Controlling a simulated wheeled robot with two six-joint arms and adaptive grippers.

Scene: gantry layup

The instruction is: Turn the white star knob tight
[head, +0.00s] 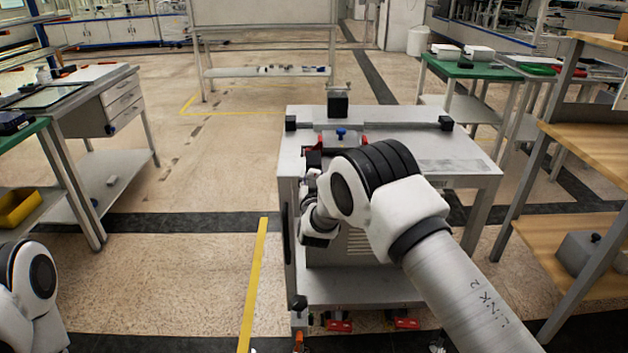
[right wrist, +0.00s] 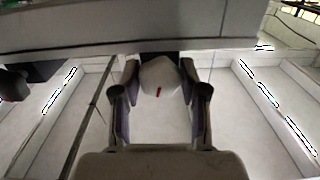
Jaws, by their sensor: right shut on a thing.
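The white star knob (right wrist: 161,76) shows in the right wrist view as a pale, rounded body with a short red mark on its face. It sits just below a grey edge. My right gripper (right wrist: 159,90) has one finger on each side of the knob and is shut on it. In the head view, my right arm reaches to the left front side of the grey cart and hides the knob. My left gripper is out of the picture; only part of my left arm shows at the lower left.
The grey cart (head: 440,163) carries black blocks, a blue knob (head: 340,133) and a red part (head: 313,147) on top. Benches stand left (head: 100,82) and right (head: 585,145). A yellow floor line (head: 254,285) runs left of the cart, where the floor is clear.

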